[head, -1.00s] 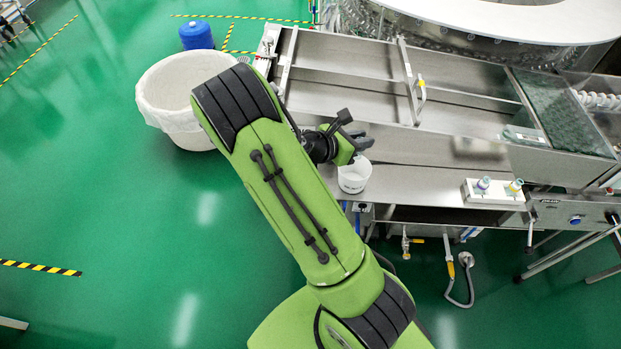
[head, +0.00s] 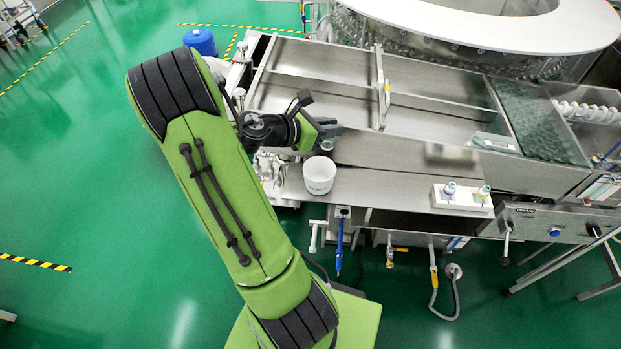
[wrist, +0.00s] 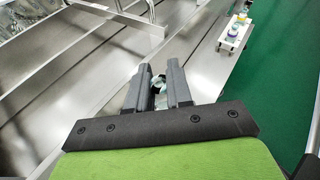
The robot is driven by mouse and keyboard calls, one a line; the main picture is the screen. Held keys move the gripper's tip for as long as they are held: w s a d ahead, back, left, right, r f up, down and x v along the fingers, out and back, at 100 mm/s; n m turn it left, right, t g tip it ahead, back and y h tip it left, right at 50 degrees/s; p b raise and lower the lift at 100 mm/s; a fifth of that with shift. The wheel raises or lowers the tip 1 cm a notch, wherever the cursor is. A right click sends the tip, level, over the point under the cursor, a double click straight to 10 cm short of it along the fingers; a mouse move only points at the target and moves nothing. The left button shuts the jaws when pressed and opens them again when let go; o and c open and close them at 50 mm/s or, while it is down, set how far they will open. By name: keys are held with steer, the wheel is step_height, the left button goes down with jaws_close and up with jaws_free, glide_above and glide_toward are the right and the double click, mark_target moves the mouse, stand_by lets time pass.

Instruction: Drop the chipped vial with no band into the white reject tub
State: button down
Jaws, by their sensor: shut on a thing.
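My gripper (head: 329,129) is shut on a small clear vial (head: 327,145), which hangs at the fingertips. In the wrist view the vial (wrist: 160,92) shows between the two dark fingers (wrist: 159,85). Its chip and any band are too small to make out. The white reject tub (head: 319,178) stands on the steel ledge, just below the gripper in the head picture. The vial appears near the tub's far side, outside its opening in the picture. The tub is not visible in the wrist view.
A white rack (head: 460,203) on the ledge to the right holds a bluish-topped vial (head: 449,188) and a yellowish-banded one (head: 484,191). The steel washer trough (head: 425,95) lies behind the ledge. Bare ledge (head: 385,190) lies between tub and rack.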

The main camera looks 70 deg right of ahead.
mark_target(328, 144)
step_height(328, 144, down, 6)
steer(key=b, duration=0.6)
steer(key=shift+r, duration=0.2)
steer(key=c, duration=0.9)
jaws_free()
steer(key=shift+c, duration=0.2)
steer(key=shift+a+r, duration=0.1)
steer(key=p+v, duration=0.3)
steer(key=v, duration=1.2)
steer(key=shift+w+a+r, duration=0.15)
steer(key=shift+a+r, duration=0.05)
